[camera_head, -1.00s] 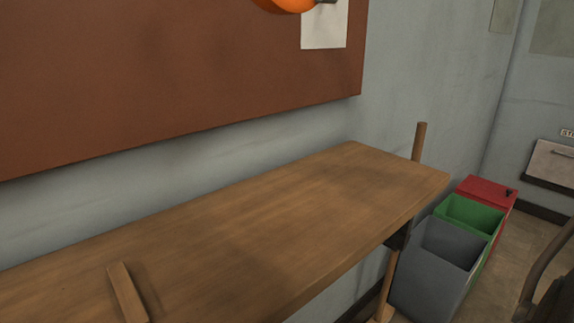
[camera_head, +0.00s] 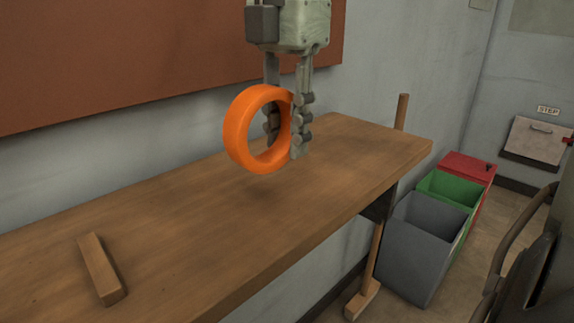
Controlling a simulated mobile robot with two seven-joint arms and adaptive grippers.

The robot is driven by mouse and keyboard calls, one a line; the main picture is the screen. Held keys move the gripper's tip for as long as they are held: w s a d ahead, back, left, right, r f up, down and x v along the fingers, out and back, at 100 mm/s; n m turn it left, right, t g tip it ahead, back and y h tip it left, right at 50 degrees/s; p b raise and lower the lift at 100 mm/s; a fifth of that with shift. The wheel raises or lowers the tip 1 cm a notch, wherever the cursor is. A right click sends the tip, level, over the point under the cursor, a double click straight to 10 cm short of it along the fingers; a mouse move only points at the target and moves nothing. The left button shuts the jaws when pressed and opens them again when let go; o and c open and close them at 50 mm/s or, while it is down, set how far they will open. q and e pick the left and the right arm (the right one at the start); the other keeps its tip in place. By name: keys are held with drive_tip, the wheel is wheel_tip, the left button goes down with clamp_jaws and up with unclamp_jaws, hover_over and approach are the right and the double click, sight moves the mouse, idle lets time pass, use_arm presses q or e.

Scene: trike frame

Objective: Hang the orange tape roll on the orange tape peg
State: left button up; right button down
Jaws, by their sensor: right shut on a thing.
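The orange tape roll (camera_head: 237,134) is a thick ring held upright in the air above the wooden bench, its hole facing partly toward me. My right gripper (camera_head: 287,150) comes down from the top of the picture and points downward. Its fingers are shut on the right side of the roll, one on each side of the ring wall. The roll appears clear of the bench top. No tape peg shows in this view. My left gripper is not in view.
The wooden bench (camera_head: 180,215) runs along the wall, with a small wood block (camera_head: 100,270) at its left. A brown board (camera_head: 120,60) hangs behind. Grey (camera_head: 420,240), green (camera_head: 447,190) and red (camera_head: 468,165) bins stand right. Most of the bench top is clear.

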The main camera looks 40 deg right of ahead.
sight(287, 191)
wheel_tip(287, 191, down, 5)
drive_tip(key=shift+r, duration=0.2)
drive_tip(key=shift+f, duration=0.3)
drive_tip(key=shift+b, duration=0.35)
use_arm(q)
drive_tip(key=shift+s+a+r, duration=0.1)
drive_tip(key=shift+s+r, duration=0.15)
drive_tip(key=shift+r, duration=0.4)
use_arm(e)
drive_tip(key=shift+f, duration=0.1)
drive_tip(key=c, duration=1.3)
unclamp_jaws()
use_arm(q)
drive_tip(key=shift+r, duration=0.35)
use_arm(e)
drive_tip(key=shift+o, duration=0.2)
